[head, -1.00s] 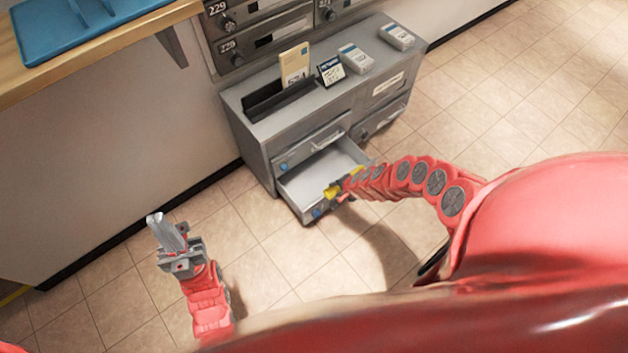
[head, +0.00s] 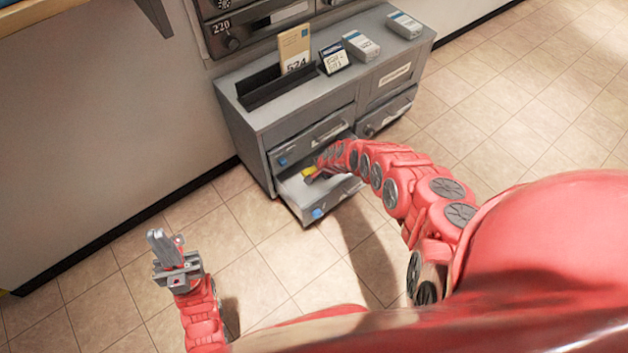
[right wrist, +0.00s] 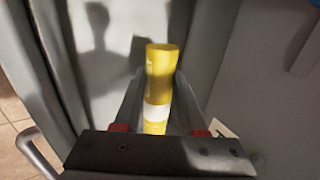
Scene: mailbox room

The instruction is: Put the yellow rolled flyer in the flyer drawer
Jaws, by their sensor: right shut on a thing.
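The yellow rolled flyer (right wrist: 158,78) stands out between the fingers of my right gripper (right wrist: 158,105) in the right wrist view, with a white band around it. In the head view a small yellow piece of it (head: 308,172) shows at the open drawer. My right gripper (head: 312,177) is shut on the flyer, over the open lower left drawer (head: 300,204) of the grey cabinet. My arm hides part of the drawer's inside. My left gripper (head: 165,250) is away to the left above the floor, empty; its fingers look close together.
The grey cabinet (head: 250,135) carries a dark slot holder (head: 275,88) with an upright envelope (head: 294,48), a small sign (head: 334,60) and two boxes. Mailboxes (head: 250,25) are on the wall behind. The tiled floor in front is clear.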

